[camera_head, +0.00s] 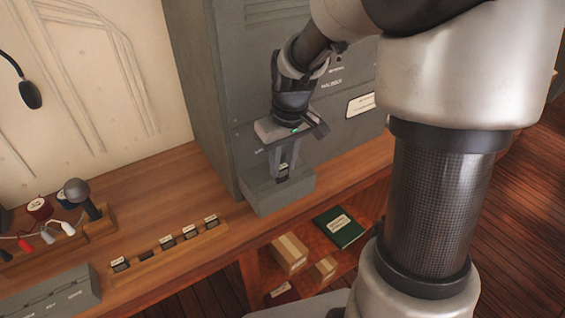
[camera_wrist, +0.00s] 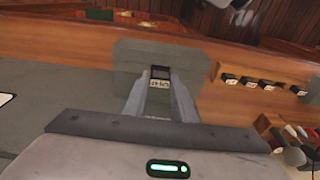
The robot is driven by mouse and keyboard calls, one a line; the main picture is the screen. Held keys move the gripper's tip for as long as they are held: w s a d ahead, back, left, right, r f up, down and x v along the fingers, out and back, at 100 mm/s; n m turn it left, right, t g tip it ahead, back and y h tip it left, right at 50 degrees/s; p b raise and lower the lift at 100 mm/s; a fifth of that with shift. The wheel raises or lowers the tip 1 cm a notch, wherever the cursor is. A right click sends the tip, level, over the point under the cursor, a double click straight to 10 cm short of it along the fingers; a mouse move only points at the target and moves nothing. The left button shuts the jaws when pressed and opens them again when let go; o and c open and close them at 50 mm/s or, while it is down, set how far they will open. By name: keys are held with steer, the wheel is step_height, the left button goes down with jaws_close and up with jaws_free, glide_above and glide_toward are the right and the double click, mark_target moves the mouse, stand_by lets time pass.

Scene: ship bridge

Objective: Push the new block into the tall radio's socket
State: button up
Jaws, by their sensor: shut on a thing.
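The tall radio (camera_head: 215,95) is a grey cabinet standing on the wooden counter. A low grey ledge (camera_head: 262,196) sticks out at its foot; it also shows in the wrist view (camera_wrist: 195,62). My gripper (camera_head: 284,168) points down over this ledge, its fingers shut on the new block. The new block (camera_wrist: 160,74) is small and dark with a white label, and sits between the fingertips in the wrist view (camera_wrist: 160,88). It is at the ledge's top face. The socket is hidden under the block and fingers, so I cannot tell how deep the block sits.
A wooden rack (camera_head: 200,243) with several small labelled blocks lies on the counter to the left. A grey box (camera_head: 55,297) and a stand with a dark knob and cables (camera_head: 95,222) are further left. A green book (camera_head: 339,227) and cartons (camera_head: 289,252) sit on the shelf below.

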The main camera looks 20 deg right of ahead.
steer(key=shift+f+b, duration=0.6)
steer(key=shift+f, duration=0.2)
stand_by(1.9)
steer(key=o, duration=1.1)
step_height(320, 180, up, 17)
steer(key=s, duration=0.2)
steer(key=shift+s+d+p, duration=0.3)
steer(key=shift+d+p, duration=0.05)
steer(key=shift+d, duration=0.05)
steer(key=shift+r, duration=0.1)
steer(key=s+f+m+t, duration=0.1)
steer(key=s+m+t, duration=0.2)
steer(key=s, duration=1.2)
steer(key=shift+s+a+m+t+h+p, duration=0.25)
steer(key=shift+a+m+t+h+p, duration=0.05)
steer(key=shift+a+t, duration=0.15)
